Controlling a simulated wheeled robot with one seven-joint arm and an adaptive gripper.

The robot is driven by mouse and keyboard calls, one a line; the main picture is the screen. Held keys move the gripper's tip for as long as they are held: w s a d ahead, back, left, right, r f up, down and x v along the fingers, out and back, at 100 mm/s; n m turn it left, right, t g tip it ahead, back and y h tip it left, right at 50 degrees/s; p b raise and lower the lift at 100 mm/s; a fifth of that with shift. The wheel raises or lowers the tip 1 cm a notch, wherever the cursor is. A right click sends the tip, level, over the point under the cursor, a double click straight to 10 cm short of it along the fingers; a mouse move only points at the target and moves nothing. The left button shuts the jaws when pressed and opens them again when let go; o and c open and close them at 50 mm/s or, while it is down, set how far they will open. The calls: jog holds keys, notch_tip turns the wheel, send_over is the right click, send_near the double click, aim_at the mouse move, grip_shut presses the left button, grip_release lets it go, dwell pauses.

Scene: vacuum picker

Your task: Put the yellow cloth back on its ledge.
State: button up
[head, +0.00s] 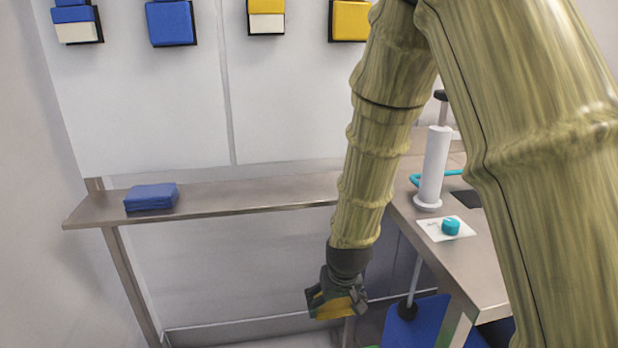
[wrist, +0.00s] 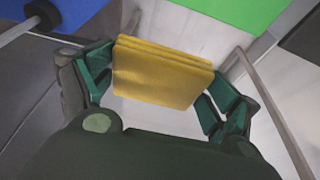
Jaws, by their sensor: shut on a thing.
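The yellow cloth (wrist: 160,78) is a folded, layered pad. It sits between the two fingers of my gripper (wrist: 158,90), which is shut on it. In the head view my gripper (head: 337,303) hangs below the level of the ledge, in front of it and to the left of the counter, with the cloth (head: 338,310) partly hidden by the fingers. The long grey-brown ledge (head: 250,196) runs along the back wall. A folded blue cloth (head: 151,197) lies near its left end, and the ledge to the right of it is bare up to my arm.
The counter (head: 470,260) at right holds a white cylinder (head: 433,165), a teal knob-like piece (head: 451,227) on a white card and a teal handle (head: 440,178). A blue panel (head: 425,322) with a dark-footed rod is below. Blue and yellow pads (head: 170,22) hang on the wall.

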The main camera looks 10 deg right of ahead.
jog(key=r+p, duration=0.2)
jog(key=r, duration=0.1)
jog(key=a+r+p, duration=0.1)
jog(key=r+p, duration=0.1)
jog(key=r, duration=0.1)
jog(key=a+r+p, duration=0.1)
jog(key=r+p, duration=0.2)
jog(key=shift+s+r, duration=0.25)
jog(key=shift+s, duration=0.05)
jog(key=w+a+p+v, duration=0.1)
jog(key=a+p+v, duration=0.1)
jog(key=p+v, duration=0.95)
jog(key=w+a+r+p+v, duration=0.1)
jog(key=a+p+v, duration=0.2)
jog(key=p+v, duration=0.85)
jog(key=p, duration=0.3)
send_over(314, 187)
jog(key=s, duration=0.1)
jog(key=shift+a+r, duration=0.1)
jog(key=shift+s+f+p, duration=0.1)
jog(key=shift+f+p, duration=0.5)
jog(key=shift+f, duration=1.15)
jog(key=shift+f, duration=0.15)
jog(key=o, duration=0.9)
jog(key=shift+r, duration=0.2)
jog(key=shift+b+v, duration=1.45)
jog(key=shift+v, duration=4.5)
